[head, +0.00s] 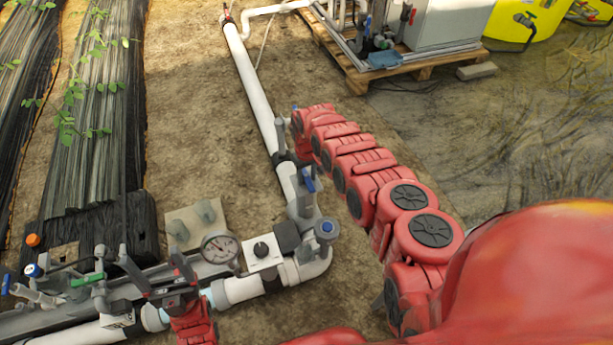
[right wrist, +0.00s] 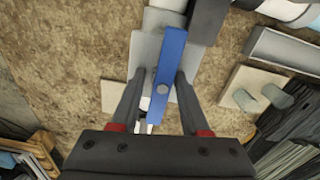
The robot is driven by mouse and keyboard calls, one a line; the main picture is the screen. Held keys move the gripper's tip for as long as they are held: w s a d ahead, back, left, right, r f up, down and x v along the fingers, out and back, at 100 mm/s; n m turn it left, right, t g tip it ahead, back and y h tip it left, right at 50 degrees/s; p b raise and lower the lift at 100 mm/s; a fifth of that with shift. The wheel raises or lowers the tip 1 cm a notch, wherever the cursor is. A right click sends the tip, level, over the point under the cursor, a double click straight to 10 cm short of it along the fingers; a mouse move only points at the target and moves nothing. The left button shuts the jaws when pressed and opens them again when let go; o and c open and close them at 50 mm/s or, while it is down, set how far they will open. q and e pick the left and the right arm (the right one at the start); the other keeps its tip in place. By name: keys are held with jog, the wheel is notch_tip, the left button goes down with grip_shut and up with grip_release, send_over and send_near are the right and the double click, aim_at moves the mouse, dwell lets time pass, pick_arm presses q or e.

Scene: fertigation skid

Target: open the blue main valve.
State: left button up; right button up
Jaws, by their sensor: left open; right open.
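In the head view a blue handle (head: 309,182) shows on the pipe, below the end of my right arm, which partly hides the area. My left gripper (head: 152,256) is open and empty at lower left, above the lower pipe, left of the pressure gauge.
A white pipe (head: 250,85) runs from the back to the valve. A green-handled valve (head: 88,279) is left of my left gripper. A pallet skid (head: 355,75) stands behind.

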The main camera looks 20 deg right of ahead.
jog(key=r+p, duration=1)
jog(key=shift+a+r, duration=0.1)
jog(key=shift+a, duration=0.1)
jog(key=shift+f, duration=0.2)
